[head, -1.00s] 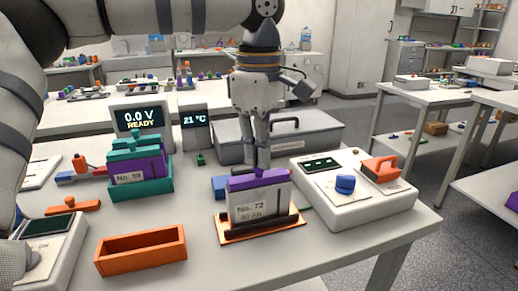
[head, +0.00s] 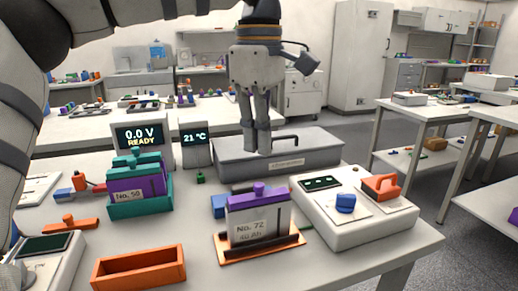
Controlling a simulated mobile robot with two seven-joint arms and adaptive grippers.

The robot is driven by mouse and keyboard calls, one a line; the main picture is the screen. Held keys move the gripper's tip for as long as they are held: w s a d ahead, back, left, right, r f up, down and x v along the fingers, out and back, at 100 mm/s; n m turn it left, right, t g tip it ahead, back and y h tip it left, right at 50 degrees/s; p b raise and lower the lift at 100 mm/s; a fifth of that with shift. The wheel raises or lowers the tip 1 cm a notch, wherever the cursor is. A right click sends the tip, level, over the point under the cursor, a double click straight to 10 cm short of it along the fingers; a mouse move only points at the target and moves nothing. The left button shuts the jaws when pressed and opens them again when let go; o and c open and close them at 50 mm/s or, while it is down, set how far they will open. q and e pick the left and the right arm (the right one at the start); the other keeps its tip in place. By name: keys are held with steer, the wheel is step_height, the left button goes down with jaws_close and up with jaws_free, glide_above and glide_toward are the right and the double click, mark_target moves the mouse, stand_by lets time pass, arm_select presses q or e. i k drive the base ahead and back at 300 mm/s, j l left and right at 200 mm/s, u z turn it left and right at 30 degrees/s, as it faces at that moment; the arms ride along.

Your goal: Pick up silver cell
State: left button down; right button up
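The silver cell (head: 244,226), with a purple top and a label reading "No. 72", stands upright in an orange and dark holder (head: 232,257) at the front middle of the table. My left gripper (head: 257,151) points down above and behind the cell, in front of the grey case in the picture. Its two fingers are a little apart with nothing seen between them. The fingertips are clear of the cell. My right gripper is out of view.
A teal holder (head: 142,209) with a purple cell stands left. An empty orange tray (head: 138,268) lies front left. A white panel (head: 352,236) with blue and orange parts is right. The grey case (head: 315,153) is behind. The display (head: 139,136) reads 0.0 V READY.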

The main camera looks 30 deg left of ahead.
mark_target(248, 226)
steer(key=k+l, duration=0.8)
